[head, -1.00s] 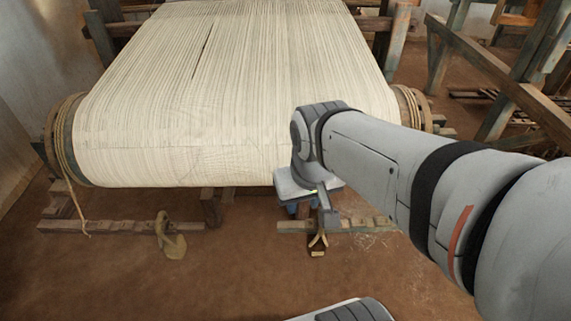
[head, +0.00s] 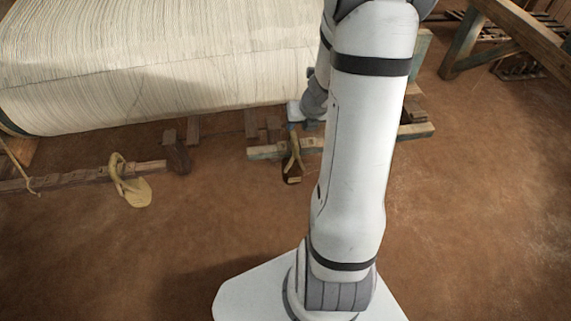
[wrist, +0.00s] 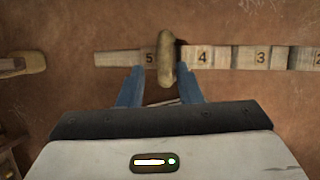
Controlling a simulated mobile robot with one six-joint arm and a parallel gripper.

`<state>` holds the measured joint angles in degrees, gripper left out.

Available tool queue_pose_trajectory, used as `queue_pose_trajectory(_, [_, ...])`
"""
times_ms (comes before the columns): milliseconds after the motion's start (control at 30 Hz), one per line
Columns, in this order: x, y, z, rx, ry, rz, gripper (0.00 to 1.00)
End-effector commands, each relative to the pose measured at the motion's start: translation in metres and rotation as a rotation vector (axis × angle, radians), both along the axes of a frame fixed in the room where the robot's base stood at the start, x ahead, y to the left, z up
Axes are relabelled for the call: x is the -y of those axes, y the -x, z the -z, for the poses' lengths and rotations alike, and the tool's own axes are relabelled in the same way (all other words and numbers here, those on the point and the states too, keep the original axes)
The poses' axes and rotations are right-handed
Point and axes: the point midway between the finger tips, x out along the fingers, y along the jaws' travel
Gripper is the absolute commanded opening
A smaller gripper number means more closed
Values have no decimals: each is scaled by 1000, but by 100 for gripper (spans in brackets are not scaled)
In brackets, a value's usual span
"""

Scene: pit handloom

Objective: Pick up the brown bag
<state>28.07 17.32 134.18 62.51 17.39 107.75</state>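In the wrist view the blue fingers of my gripper (wrist: 158,72) are spread apart. A tan-brown elongated thing (wrist: 167,60) lies ahead of the fingers, roughly in line with the gap and nearer the right finger. It looks like the bag's loop from above, but I cannot tell for certain. No grip on it shows.
A numbered wooden beam (wrist: 203,57) runs across the wrist view. The loom's cream warp roll (head: 150,95) hangs above the beams. Open floor lies in front.

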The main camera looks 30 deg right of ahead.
Motion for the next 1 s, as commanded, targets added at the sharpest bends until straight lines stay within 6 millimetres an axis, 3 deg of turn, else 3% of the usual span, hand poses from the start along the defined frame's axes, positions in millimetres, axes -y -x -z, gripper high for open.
queue_pose_trajectory(133, [5,-4,20,-9,-20,65,31])
queue_pose_trajectory(400, [2,-13,40,-9,-19,62,31])
queue_pose_trajectory(700, [-2,-27,77,-8,-19,59,31])
queue_pose_trajectory(1000, [-2,-29,77,-7,-18,60,28])
